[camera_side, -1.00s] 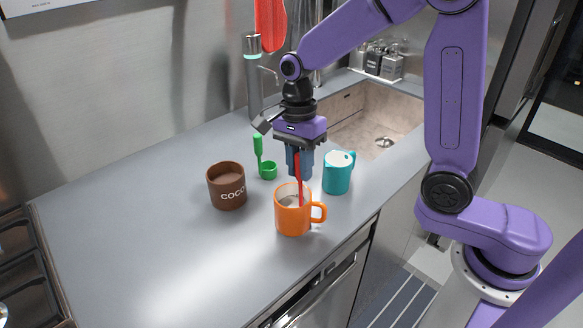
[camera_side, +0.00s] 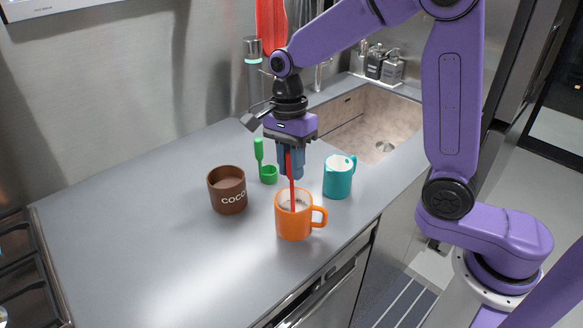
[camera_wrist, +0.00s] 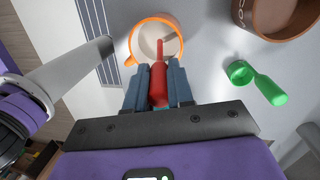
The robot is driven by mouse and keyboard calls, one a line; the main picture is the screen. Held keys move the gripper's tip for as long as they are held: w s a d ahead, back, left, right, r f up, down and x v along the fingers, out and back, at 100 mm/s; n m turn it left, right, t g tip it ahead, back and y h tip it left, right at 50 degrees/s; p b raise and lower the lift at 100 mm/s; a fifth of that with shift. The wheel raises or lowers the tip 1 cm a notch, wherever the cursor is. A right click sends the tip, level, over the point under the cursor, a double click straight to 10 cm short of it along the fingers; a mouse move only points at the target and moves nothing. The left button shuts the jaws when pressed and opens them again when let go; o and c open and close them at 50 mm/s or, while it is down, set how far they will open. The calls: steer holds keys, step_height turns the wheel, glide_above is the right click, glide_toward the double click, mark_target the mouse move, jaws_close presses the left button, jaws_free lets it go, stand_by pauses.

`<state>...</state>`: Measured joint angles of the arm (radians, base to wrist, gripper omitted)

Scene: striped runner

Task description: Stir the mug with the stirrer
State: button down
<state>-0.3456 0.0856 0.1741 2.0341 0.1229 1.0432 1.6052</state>
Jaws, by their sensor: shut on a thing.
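My gripper (camera_side: 291,170) is shut on a red stirrer (camera_side: 292,190), held upright above the orange mug (camera_side: 293,223). The stirrer's lower end goes down inside the mug's rim, and its tip is hidden by the front wall in the side view. The mug stands upright on the counter with its handle to the right, and pale contents show inside. In the wrist view the gripper (camera_wrist: 158,92) holds the red stirrer (camera_wrist: 158,85) between its blue-grey fingers, and the stirrer reaches into the orange mug (camera_wrist: 134,43).
A brown mug (camera_side: 227,196) marked COCO stands left of the orange mug. A teal mug (camera_side: 338,178) stands right and behind. A green scoop-like thing (camera_side: 268,174) stands behind. The sink (camera_side: 372,125) is at the back right. The counter's left part (camera_side: 120,225) is clear.

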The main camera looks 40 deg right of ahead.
steer(key=shift+r, duration=3.65)
steer(key=shift+r, duration=2)
steer(key=shift+d, duration=0.15)
